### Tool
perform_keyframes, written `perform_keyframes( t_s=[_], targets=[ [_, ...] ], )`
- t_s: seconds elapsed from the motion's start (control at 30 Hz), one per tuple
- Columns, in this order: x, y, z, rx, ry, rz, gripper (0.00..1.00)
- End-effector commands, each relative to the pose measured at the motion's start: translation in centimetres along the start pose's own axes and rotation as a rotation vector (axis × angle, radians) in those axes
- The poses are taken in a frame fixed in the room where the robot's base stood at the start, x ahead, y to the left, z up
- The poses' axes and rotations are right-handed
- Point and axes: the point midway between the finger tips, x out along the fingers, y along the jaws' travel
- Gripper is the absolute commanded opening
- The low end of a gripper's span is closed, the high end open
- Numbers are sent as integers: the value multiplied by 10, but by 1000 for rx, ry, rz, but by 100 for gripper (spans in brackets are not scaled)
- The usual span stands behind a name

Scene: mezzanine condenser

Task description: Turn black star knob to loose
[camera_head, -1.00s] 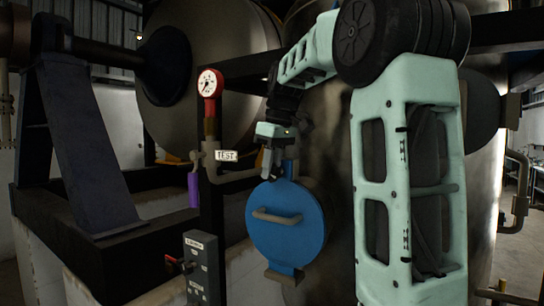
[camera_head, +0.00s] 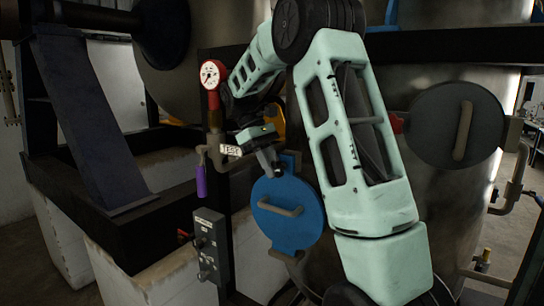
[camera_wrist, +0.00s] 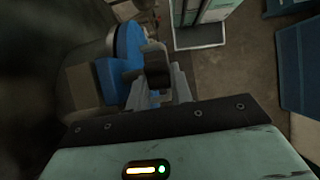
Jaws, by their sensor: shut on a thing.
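My gripper (camera_head: 272,168) is at the top edge of the round blue cover (camera_head: 284,232), which has a grey bar handle (camera_head: 280,209). In the wrist view my gripper (camera_wrist: 158,88) has its fingers closed around a dark piece (camera_wrist: 156,66), which I take for the black star knob. Its star shape and any turn mark cannot be made out. In the head view the knob is hidden by the fingers. The blue cover shows in the wrist view to the left of the fingers (camera_wrist: 110,80).
A red-rimmed gauge (camera_head: 211,75) stands on a pipe left of my gripper, with a TEST tag (camera_head: 231,150) and a purple-handled lever (camera_head: 201,181) below. A grey switch box (camera_head: 209,245) is lower left. A round dark cover (camera_head: 440,125) is at the right.

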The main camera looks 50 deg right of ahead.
Motion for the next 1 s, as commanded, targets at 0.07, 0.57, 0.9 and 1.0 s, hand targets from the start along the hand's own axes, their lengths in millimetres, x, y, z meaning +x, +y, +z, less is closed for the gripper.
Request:
perform_keyframes(
  t_s=[0.07, 0.57, 0.9, 1.0],
  targets=[
    [-2, 0, 0, 0, -15, 2, 0],
    [-1, 0, -1, -1, -35, 2, 0],
    [0, 0, -1, -1, -36, 1, 44],
    [0, 0, -1, 0, -36, 1, 44]
  ],
)
